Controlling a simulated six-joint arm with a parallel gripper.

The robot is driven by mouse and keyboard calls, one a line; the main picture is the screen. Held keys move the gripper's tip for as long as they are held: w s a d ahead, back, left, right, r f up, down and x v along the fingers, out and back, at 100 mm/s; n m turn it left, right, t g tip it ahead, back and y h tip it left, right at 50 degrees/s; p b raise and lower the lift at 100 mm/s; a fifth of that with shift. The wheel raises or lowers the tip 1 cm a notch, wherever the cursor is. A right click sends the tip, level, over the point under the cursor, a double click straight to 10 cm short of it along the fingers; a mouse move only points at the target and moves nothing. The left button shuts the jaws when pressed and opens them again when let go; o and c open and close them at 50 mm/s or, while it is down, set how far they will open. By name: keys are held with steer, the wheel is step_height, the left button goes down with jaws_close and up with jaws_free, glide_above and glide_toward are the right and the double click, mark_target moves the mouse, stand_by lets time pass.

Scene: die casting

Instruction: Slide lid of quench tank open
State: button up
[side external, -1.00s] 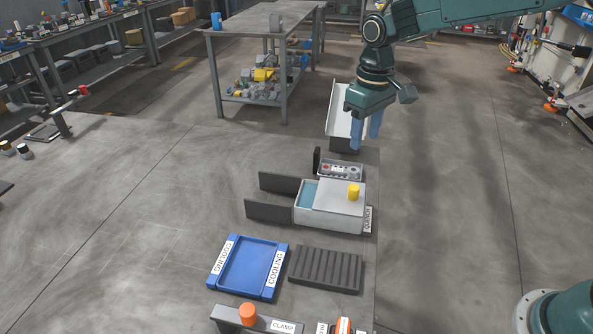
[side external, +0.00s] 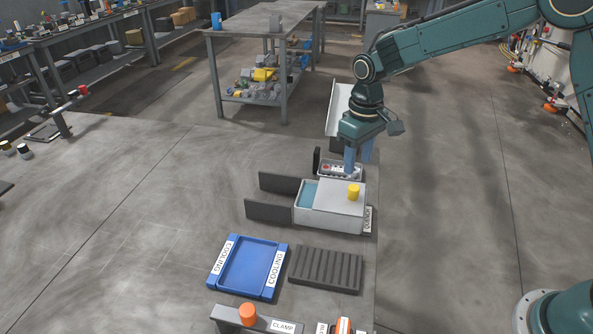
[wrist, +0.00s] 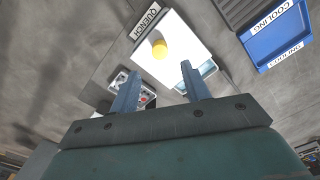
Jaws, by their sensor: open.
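The quench tank (side external: 327,221) is a pale box at the table's right edge, with a QUENCH label (side external: 368,219) on its right end. Its light lid (side external: 331,195) covers most of the top and leaves a strip of blue water (side external: 309,192) showing at the left. A yellow knob (side external: 353,191) stands upright on the lid; it also shows in the wrist view (wrist: 159,49). My gripper (side external: 357,173) is open and empty, pointing down above the control panel behind the tank. In the wrist view its two blue fingers (wrist: 157,80) are apart, clear of the knob.
Two dark rails (side external: 276,211) extend left from the tank. A control panel (side external: 330,169) sits behind it, with a pale chute (side external: 338,108) beyond. In front are a blue cooling tray (side external: 217,274) and a dark ribbed rack (side external: 325,269). The table's left is largely clear.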

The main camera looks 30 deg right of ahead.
mark_target(354, 187)
steer(key=shift+f, duration=3.95)
steer(key=shift+c, duration=0.5)
jaws_close()
